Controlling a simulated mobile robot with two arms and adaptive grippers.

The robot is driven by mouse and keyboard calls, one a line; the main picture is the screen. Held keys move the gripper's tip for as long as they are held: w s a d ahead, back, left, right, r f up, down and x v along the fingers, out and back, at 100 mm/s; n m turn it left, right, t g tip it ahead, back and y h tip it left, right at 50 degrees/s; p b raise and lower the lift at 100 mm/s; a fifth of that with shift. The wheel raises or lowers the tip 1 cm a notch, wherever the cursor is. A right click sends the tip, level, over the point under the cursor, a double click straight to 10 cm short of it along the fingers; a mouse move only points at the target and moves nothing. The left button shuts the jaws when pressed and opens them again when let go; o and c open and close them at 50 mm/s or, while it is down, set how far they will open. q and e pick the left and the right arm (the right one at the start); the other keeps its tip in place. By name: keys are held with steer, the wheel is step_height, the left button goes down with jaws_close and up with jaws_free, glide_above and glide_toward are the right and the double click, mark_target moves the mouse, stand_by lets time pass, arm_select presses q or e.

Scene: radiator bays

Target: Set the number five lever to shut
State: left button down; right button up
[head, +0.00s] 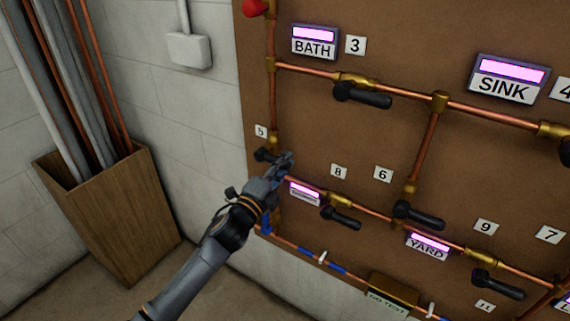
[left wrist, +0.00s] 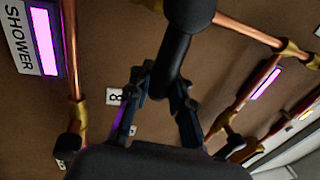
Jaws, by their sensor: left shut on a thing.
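The number five label (head: 261,131) is at the left edge of the brown board, beside a vertical copper pipe. The black number five lever (head: 264,155) is just below it, partly hidden by my left gripper (head: 284,163). In the left wrist view the lever's black handle (left wrist: 174,55) comes down from its round hub between the fingers of my left gripper (left wrist: 165,88), which is shut on it. There the handle appears to lie across its copper pipe. My right gripper is not in view.
Other black levers are close by, by label 8 (head: 339,171) and label 6 (head: 383,174). The SHOWER sign (left wrist: 22,38) shows in the left wrist view. A wooden bin (head: 112,205) with pipes stands at the left, and a white wall box (head: 189,50) is above.

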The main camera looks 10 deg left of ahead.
arm_select(q)
steer(key=shift+s+f, duration=0.1)
steer(key=shift+f, duration=0.35)
steer(key=c, duration=1.3)
jaws_free()
steer(key=shift+o, duration=0.6)
steer(key=shift+r, duration=0.25)
steer(key=v, duration=1.2)
